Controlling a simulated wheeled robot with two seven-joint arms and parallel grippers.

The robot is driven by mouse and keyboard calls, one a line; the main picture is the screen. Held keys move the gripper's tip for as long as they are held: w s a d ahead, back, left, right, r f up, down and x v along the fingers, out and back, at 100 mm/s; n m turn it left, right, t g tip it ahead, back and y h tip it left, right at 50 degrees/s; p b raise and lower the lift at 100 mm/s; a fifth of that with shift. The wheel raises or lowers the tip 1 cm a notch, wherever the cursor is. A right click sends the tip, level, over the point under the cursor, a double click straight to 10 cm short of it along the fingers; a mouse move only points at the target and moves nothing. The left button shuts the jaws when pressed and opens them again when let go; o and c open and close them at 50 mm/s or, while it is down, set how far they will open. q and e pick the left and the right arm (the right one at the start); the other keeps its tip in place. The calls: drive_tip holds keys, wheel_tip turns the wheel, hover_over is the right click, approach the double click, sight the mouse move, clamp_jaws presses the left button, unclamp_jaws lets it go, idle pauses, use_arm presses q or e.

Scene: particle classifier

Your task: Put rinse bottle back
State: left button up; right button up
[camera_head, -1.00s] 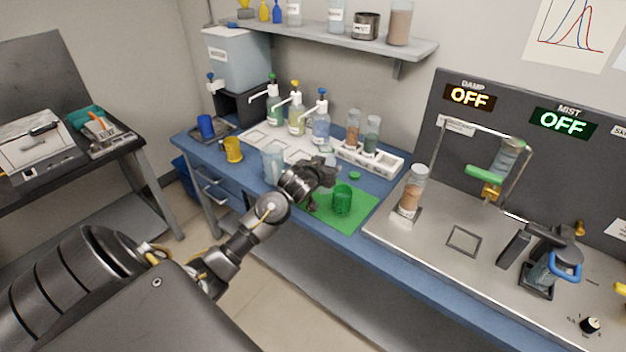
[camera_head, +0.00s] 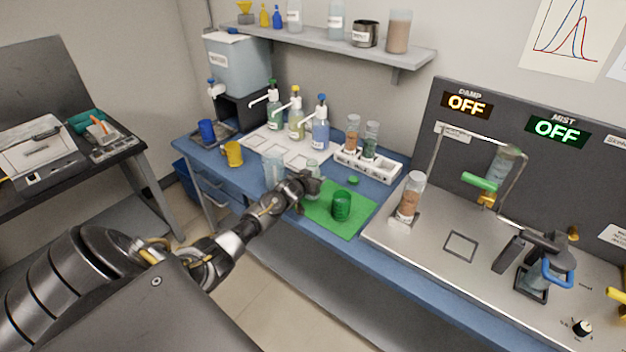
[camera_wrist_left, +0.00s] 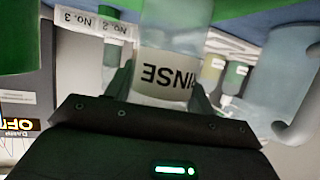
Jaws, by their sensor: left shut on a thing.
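My left gripper (camera_head: 312,184) is shut on the rinse bottle (camera_head: 313,168), a small clear bottle. The arm partly hides the bottle in the head view. In the left wrist view, the fingers (camera_wrist_left: 165,88) grip either side of the bottle (camera_wrist_left: 178,38) at its white label, whose "RINSE" lettering appears upside down. The bottle is near the back-left corner of the green mat (camera_head: 345,228), beside the clear pitcher (camera_head: 272,165). I cannot tell whether its base touches the bench. My right gripper is not in view.
A green beaker (camera_head: 342,205) stands on the mat, right of the gripper. A white tray (camera_head: 268,149) with marked squares holds several pump bottles behind. A vial rack (camera_head: 372,170) and small green cap (camera_head: 353,180) are at the back right. A yellow mug (camera_head: 233,153) is farther left.

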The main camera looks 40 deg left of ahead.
use_arm(q)
drive_tip(key=shift+f, duration=0.55)
drive_tip(key=shift+f, duration=0.2)
drive_tip(key=o, duration=1.2)
drive_tip(key=shift+o, duration=0.2)
